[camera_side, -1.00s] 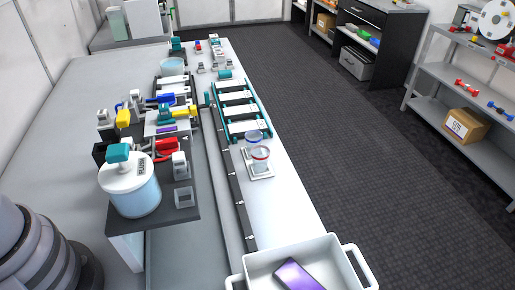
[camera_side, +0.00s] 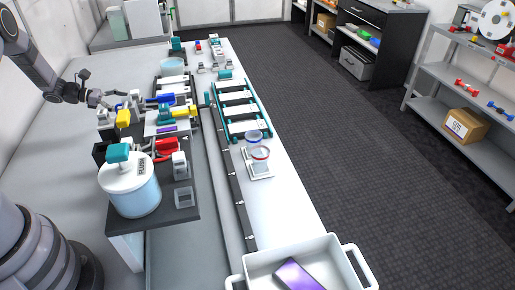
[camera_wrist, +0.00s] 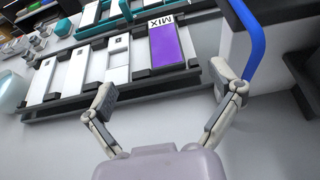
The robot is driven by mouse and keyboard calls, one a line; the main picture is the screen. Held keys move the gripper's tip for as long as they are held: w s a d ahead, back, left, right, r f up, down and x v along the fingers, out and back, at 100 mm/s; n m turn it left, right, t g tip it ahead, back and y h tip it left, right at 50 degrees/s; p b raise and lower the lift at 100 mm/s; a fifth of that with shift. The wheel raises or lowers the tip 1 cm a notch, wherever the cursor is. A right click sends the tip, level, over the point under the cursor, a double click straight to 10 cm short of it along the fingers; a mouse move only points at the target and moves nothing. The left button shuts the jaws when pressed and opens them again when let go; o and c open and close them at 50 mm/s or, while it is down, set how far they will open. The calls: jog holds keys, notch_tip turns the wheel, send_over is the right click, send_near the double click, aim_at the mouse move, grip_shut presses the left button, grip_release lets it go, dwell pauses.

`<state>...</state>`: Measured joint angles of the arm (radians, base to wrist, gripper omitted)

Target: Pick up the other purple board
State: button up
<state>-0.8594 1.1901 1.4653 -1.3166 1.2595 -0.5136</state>
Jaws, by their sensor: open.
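One purple board (camera_side: 297,274) lies in the white bin at the bottom of the side view. Another purple board (camera_wrist: 165,46), with a white end marked MIX, sits in a dark rack (camera_wrist: 70,108) beside white boards in the wrist view. A small purple patch (camera_side: 167,129) shows on the station in the side view, partly hidden by parts around it. My gripper (camera_wrist: 163,82) is open and empty, its fingers spread on the near side of the rack, apart from the board. In the side view my gripper (camera_side: 122,98) is at the left of the station, partly lost among clutter.
A blue handle or tube (camera_wrist: 250,40) stands close to my right finger. A white-lidded tank (camera_side: 130,185), a red part (camera_side: 167,148) and yellow parts (camera_side: 123,117) crowd the station. A teal rack (camera_side: 238,112) with white boards lies to the right. The white bin (camera_side: 300,248) has raised walls.

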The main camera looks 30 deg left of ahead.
jog(key=x, duration=0.4)
jog(key=f+x, duration=0.1)
jog(key=x, duration=0.4)
jog(key=f+x, duration=0.1)
jog(key=x, duration=0.4)
jog(key=shift+s+a+f, duration=0.1)
jog(key=shift+s, duration=0.1)
jog(key=c, duration=1.2)
jog(key=shift+c, duration=0.2)
